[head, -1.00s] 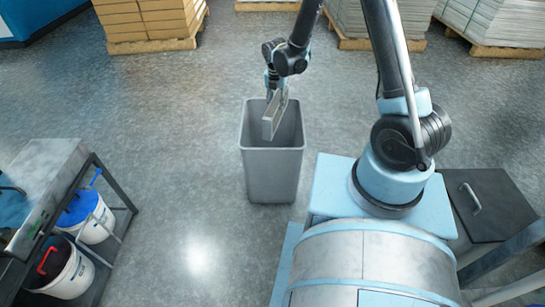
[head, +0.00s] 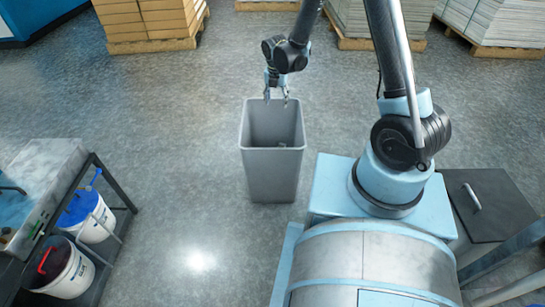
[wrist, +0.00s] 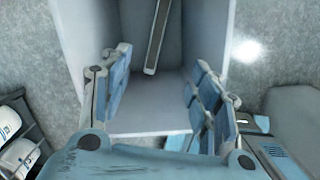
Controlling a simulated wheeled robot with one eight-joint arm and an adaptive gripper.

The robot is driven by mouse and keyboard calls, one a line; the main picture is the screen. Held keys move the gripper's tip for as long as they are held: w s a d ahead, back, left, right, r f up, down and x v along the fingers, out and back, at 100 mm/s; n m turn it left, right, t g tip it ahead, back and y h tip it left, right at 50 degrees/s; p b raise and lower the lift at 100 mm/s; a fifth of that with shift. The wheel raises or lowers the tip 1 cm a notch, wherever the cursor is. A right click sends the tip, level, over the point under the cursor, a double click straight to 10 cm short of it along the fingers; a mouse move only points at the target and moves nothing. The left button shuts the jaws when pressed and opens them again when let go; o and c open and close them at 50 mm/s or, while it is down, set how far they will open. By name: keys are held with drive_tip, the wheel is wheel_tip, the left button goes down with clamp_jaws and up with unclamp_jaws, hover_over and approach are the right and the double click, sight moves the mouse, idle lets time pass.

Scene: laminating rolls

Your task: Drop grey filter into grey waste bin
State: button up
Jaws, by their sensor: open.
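The grey waste bin (head: 272,172) stands upright on the floor left of my base. The grey filter (wrist: 158,35) is inside the bin in the wrist view, seen as a long narrow grey piece, apart from my fingers. In the head view only a small part of the filter (head: 283,145) shows low inside the bin; the front wall hides the rest. My gripper (head: 276,97) is open and empty above the bin's far rim. In the wrist view its two blue-padded fingers (wrist: 160,95) are spread wide, with the bin's inside between and beyond them.
A metal bench (head: 45,165) with a shelf of white buckets (head: 95,220) is at the left. Pallets of stacked boxes (head: 150,20) and sheets (head: 375,15) line the back. The floor around the bin is clear.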

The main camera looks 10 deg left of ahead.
wheel_tip(320, 180, up, 11)
drive_tip(key=s, duration=0.1)
drive_tip(key=shift+f, duration=0.2)
drive_tip(key=shift+s, duration=0.1)
idle(0.4)
drive_tip(key=s+d+r+m, duration=0.2)
drive_tip(key=d+r+m, duration=0.25)
drive_tip(key=d, duration=0.35)
drive_tip(key=s+d+r+m, duration=0.1)
drive_tip(key=d+r+m, duration=0.4)
drive_tip(key=d, duration=0.4)
drive_tip(key=s+d+r+m, duration=0.2)
drive_tip(key=d+r+m, duration=0.1)
drive_tip(key=d+m, duration=0.45)
drive_tip(key=s+d+f+m, duration=0.2)
drive_tip(key=s+d+m, duration=0.6)
drive_tip(key=m, duration=0.1)
drive_tip(key=s+d+f+m, duration=0.2)
drive_tip(key=s+d+m, duration=0.6)
drive_tip(key=s+m, duration=0.1)
drive_tip(key=shift+t, duration=0.4)
